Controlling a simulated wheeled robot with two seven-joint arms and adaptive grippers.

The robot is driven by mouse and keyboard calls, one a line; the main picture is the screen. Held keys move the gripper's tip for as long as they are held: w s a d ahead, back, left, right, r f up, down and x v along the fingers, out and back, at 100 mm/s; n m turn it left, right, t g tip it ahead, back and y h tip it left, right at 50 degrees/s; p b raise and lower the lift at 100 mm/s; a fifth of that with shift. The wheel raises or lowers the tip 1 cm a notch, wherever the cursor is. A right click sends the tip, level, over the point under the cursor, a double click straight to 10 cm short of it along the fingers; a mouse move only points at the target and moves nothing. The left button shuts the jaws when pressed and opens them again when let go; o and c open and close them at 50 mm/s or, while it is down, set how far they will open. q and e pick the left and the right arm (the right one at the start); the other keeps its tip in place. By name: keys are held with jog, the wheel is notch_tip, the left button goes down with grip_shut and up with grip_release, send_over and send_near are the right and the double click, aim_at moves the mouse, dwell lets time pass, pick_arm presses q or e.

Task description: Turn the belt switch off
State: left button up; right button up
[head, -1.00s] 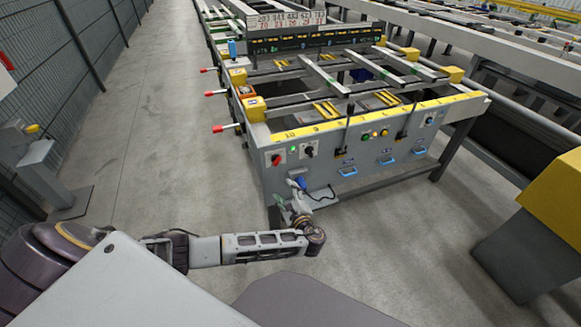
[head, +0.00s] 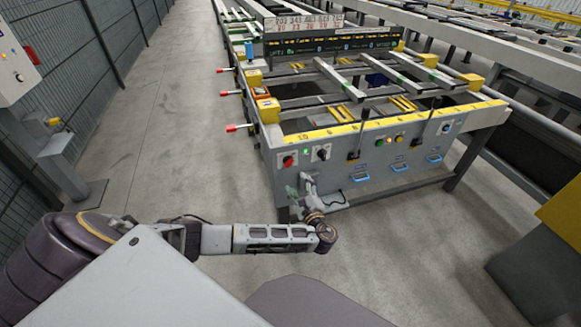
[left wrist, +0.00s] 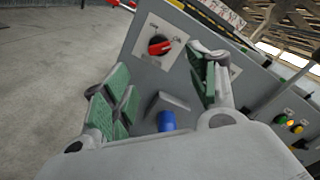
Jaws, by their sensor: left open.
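In the head view, a red rotary switch (head: 290,160) and a black rotary switch (head: 322,152) sit on white plates at the left end of the grey front panel. Their labels are too small to read. My left gripper (head: 299,192) is just below these switches, close to the panel. In the left wrist view, the open left gripper (left wrist: 162,88) has green pads on both sides, with nothing between them. The red switch (left wrist: 158,45) shows beyond and above the fingertips, apart from them. The right-hand finger hides most of the plate beside it. My right gripper is not in view.
A blue plug (left wrist: 166,121) sticks out of the panel low between the fingers. Lit buttons (head: 380,142), black levers (head: 361,128) and blue handles (head: 400,167) are farther right. Red-tipped levers (head: 232,128) stick out left.

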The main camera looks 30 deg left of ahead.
aim_at(290, 165)
pick_arm(q)
jog(key=b+x, duration=0.1)
jog(key=x, duration=0.9)
jog(key=shift+w+a, duration=0.45)
jog(key=shift+a, duration=0.05)
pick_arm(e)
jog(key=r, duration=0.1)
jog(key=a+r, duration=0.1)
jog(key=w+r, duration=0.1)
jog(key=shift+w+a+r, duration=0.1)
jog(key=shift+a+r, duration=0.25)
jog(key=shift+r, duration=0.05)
pick_arm(q)
jog(key=shift+c, duration=0.3)
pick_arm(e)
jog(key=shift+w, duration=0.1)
pick_arm(q)
jog(key=shift+c, duration=1.1)
jog(key=c, duration=0.7)
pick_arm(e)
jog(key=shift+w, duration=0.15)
